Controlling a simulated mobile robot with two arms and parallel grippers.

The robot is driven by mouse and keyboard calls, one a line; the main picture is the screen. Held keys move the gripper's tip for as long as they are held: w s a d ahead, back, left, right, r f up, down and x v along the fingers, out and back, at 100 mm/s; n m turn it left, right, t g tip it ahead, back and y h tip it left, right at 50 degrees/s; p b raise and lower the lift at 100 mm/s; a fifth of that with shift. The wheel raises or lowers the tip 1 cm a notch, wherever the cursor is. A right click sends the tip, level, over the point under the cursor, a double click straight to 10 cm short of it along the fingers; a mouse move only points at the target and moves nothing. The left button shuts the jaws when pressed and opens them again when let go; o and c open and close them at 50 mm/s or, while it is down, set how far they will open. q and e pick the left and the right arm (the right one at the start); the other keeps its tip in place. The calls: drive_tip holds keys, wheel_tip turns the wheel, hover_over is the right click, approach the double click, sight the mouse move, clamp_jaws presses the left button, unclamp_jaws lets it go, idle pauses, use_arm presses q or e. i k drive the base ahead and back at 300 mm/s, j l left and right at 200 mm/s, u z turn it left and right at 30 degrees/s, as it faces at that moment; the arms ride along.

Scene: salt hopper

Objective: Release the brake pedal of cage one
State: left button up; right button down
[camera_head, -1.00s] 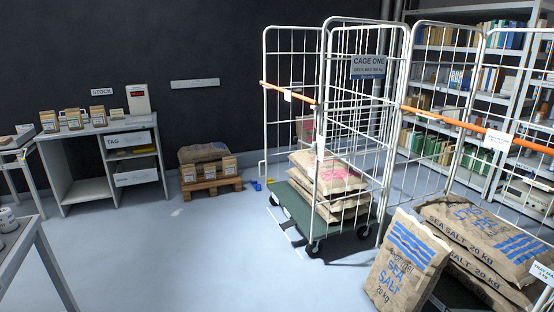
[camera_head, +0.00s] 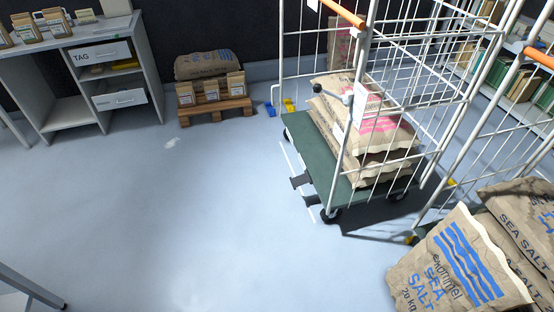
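Cage one (camera_head: 340,165) is a wire roll cage on a green base, right of the middle, with several salt sacks (camera_head: 362,140) stacked inside. Two small dark grey tabs (camera_head: 302,181) stick out low at the near left edge of its base, beside a pale line on the floor; one may be the brake pedal, but I cannot tell its state. A dark caster (camera_head: 330,215) shows under the near corner. A blue piece (camera_head: 270,109) and a yellow piece (camera_head: 290,105) sit low by the far left corner. Neither of my grippers is in view.
Another cage with sea salt sacks (camera_head: 455,265) stands close at the right. A wooden pallet (camera_head: 215,108) with a sack and small bags is at the back wall. A workbench (camera_head: 130,75) is at back left. The middle floor is clear.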

sight(300, 179)
drive_tip(key=i+l+u, duration=0.15)
drive_tip(key=i+u, duration=0.25)
drive_tip(key=i+l+u, duration=0.35)
drive_tip(key=i, duration=0.15)
drive_tip(key=i+l+u, duration=0.4)
drive_tip(key=i+j, duration=0.05)
drive_tip(key=j, duration=0.05)
